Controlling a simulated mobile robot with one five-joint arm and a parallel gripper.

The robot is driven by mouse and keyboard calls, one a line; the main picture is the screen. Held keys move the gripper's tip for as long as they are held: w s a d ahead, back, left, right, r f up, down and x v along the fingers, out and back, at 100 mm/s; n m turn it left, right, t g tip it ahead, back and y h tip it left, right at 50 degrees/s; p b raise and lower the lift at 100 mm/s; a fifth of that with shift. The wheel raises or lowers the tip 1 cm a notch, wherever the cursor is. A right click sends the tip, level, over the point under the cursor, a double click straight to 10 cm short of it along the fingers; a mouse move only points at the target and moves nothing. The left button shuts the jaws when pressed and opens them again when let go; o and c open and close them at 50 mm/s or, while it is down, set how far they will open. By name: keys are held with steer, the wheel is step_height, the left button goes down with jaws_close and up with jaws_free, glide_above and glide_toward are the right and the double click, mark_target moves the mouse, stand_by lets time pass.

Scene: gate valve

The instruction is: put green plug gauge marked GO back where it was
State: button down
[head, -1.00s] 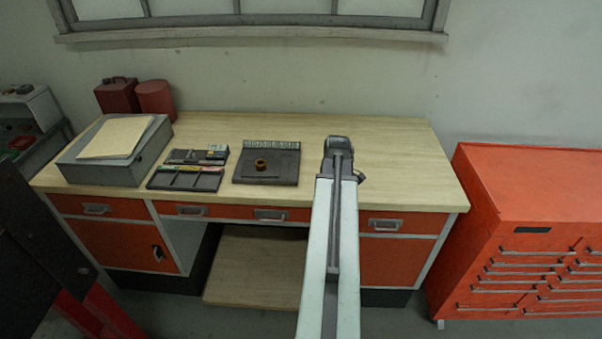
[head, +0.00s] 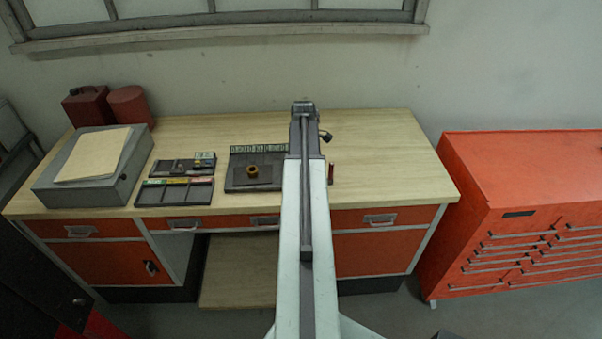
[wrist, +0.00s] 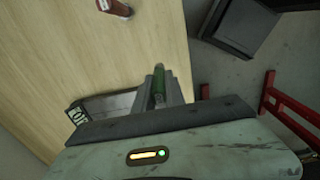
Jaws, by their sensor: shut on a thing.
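In the wrist view, a slim green piece, the plug gauge (wrist: 159,82), sits between the fingers of my gripper (wrist: 160,92). The fingers are shut on it. Its GO marking cannot be read. In the head view, the end of my arm (head: 304,110) reaches over the bench, right of a dark board (head: 238,181) with a ring and a row of green-and-white labels. The gauge is hidden there. Two shallow dark trays with coloured labels, a back one (head: 172,167) and a front one (head: 173,193), lie left of the board.
A small reddish upright piece (head: 331,173) stands on the bench right of my arm; a red-brown piece (wrist: 113,7) shows in the wrist view. A grey box (head: 107,184) with papers fills the bench's left side. The bench top (head: 390,150) is clear at right. An orange cabinet (head: 540,190) stands beyond.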

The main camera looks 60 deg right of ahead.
steer(key=d+f+b, duration=0.1)
steer(key=w+d+f+b, duration=0.1)
steer(key=f, duration=0.1)
steer(key=w+d+f+b, duration=0.1)
steer(key=b, duration=0.1)
steer(key=shift+w+d+f, duration=0.15)
steer(key=shift+w+f, duration=0.05)
steer(key=shift+r, duration=0.25)
steer(key=shift+f, duration=0.2)
steer(key=c, duration=1.4)
jaws_free()
steer(key=shift+r, duration=0.1)
step_height(320, 180, up, 12)
steer(key=p, duration=1.2)
steer(key=shift+r, duration=0.15)
